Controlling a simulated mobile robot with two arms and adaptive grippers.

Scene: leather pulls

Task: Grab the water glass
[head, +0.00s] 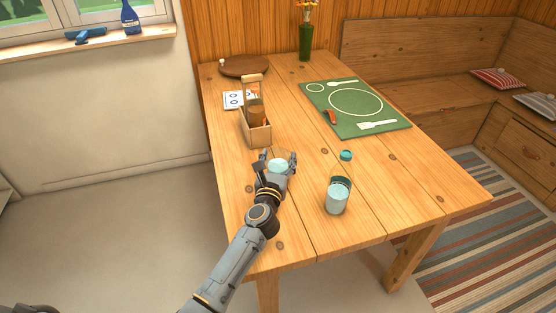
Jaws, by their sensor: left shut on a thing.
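A water glass (278,164), pale blue-green at the top, stands at the left part of the wooden table. My left gripper (277,167) is shut around it, and the fingers and wrist hide most of its lower part. I cannot tell whether it touches the table. A second clear vessel with a dark teal rim (337,197) stands upright to the right, apart from the gripper. My right gripper is not in view.
A wooden carrier (258,134) with a brown jar stands just behind the gripper. A small teal lid (346,155) lies to the right. A green placemat (354,104), a round board (245,66) and a green vase (305,42) are farther back. The table's (420,185) front right is clear.

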